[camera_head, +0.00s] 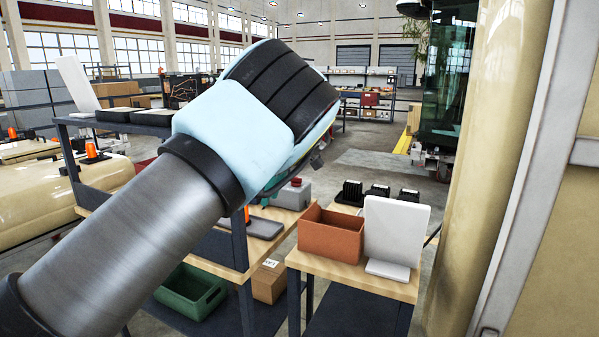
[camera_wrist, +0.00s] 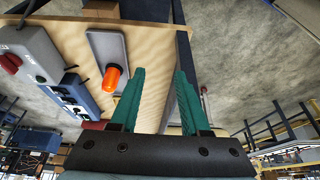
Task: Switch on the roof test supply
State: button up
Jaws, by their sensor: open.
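A grey box with a red knob (camera_head: 290,194) stands on the wooden bench top, partly behind my wrist in the head view. In the wrist view the grey box (camera_wrist: 32,50) lies at the upper left, its red knob at the frame edge; its lettering is too small to read. A blue unit with sockets (camera_wrist: 75,95) sits beside it. My gripper (camera_wrist: 160,70) is open and empty, its two teal fingers apart over the bench edge, right of the boxes. In the head view my wrist hides most of the fingers. I cannot tell which box is the roof test supply.
A terracotta bin (camera_head: 331,236) and a white panel (camera_head: 394,232) stand on the nearer bench. A green crate (camera_head: 192,291) and a carton (camera_head: 270,281) sit below.

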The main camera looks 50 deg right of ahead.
aim_at(297, 182)
jog(key=i+l, duration=0.1)
jog(key=l, duration=0.25)
jog(key=i+l, duration=0.15)
jog(key=l, duration=0.15)
jog(key=i+l, duration=0.1)
jog(key=l, duration=0.25)
jog(key=i+l, duration=0.15)
jog(key=l, duration=0.2)
jog(key=i+l, duration=0.1)
jog(key=l, duration=0.2)
